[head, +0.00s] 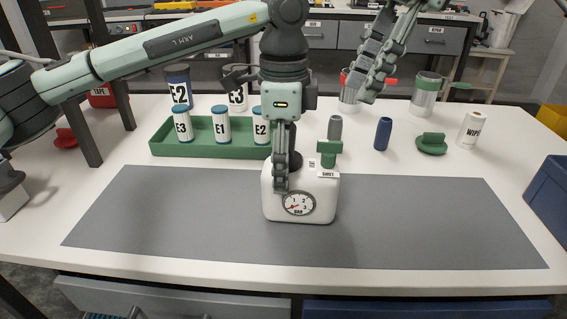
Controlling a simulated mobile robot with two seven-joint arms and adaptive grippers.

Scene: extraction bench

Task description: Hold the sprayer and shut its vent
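The sprayer (318,207), a white box-shaped body with a round BAR gauge (298,203) on its front, stands upright on the grey mat. A green T-shaped handle (329,151), apparently the vent, rises from its top right, beside small labels; one seems to read SHUT. My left gripper (281,182) points down at the sprayer's left part, in front of a dark round part (294,160). Its fingers are seen edge-on, so its grip is unclear. My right gripper (361,88) is open and empty, raised behind and right of the sprayer, its fingers apart.
A green tray (205,150) of labelled jars is behind left. A grey cylinder (335,128), blue cylinder (383,134), green knob piece (431,143) and WIPE roll (470,130) stand behind right. The grey mat (430,225) is clear either side. A blue bin (548,195) is far right.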

